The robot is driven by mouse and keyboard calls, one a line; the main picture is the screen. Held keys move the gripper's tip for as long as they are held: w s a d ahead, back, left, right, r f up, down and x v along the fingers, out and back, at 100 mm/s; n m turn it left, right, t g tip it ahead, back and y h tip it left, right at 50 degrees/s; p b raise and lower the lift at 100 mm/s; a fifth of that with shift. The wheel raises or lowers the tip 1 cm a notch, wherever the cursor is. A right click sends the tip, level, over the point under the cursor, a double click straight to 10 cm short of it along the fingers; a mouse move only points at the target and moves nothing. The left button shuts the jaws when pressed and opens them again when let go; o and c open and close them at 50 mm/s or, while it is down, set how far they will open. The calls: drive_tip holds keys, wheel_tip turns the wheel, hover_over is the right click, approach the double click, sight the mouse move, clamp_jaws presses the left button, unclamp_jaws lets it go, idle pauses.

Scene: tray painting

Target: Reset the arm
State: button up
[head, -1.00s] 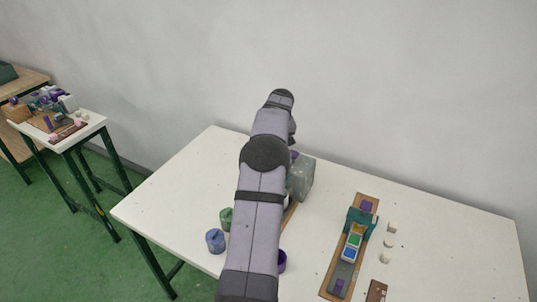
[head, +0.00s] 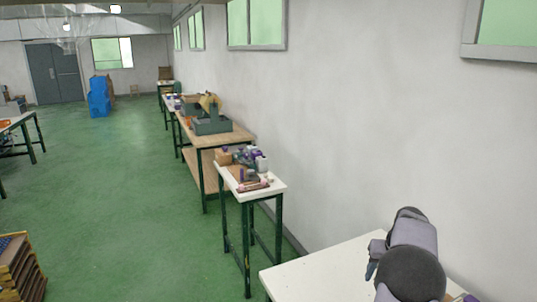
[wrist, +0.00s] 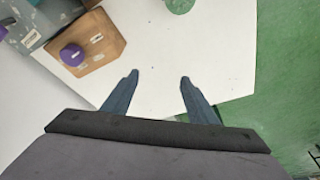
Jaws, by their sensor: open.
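My gripper (wrist: 159,78) is open in the wrist view, with its two blue-grey fingers apart and nothing between them. Below it lies the bare white table top (wrist: 150,50); how high the fingers are above it I cannot tell. In the head view my arm stands at the lower right over the white table (head: 310,275), and the fingers are not clearly visible there.
The wrist view shows a purple round object (wrist: 72,55) on a wooden board (wrist: 98,42), a grey block (wrist: 22,30) and a green pot (wrist: 180,5). In the head view a small cluttered table (head: 280,185) and a wooden bench (head: 240,137) stand along the wall.

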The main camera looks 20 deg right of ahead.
drive_tip(key=a+n+g+y, duration=0.15)
drive_tip(key=a+n, duration=0.25)
drive_tip(key=a, duration=2.5)
drive_tip(key=s+a+f+n+g, duration=0.2)
drive_tip(key=s+a+f+n, duration=0.15)
drive_tip(key=s+a, duration=1.1)
wheel_tip(320, 180, down, 18)
drive_tip(key=b, duration=1.7)
drive_tip(key=shift+a+f+b, duration=0.2)
drive_tip(key=shift+a+b, duration=0.1)
drive_tip(key=shift+w+r+m+t, duration=0.1)
drive_tip(key=shift+m+t, duration=0.15)
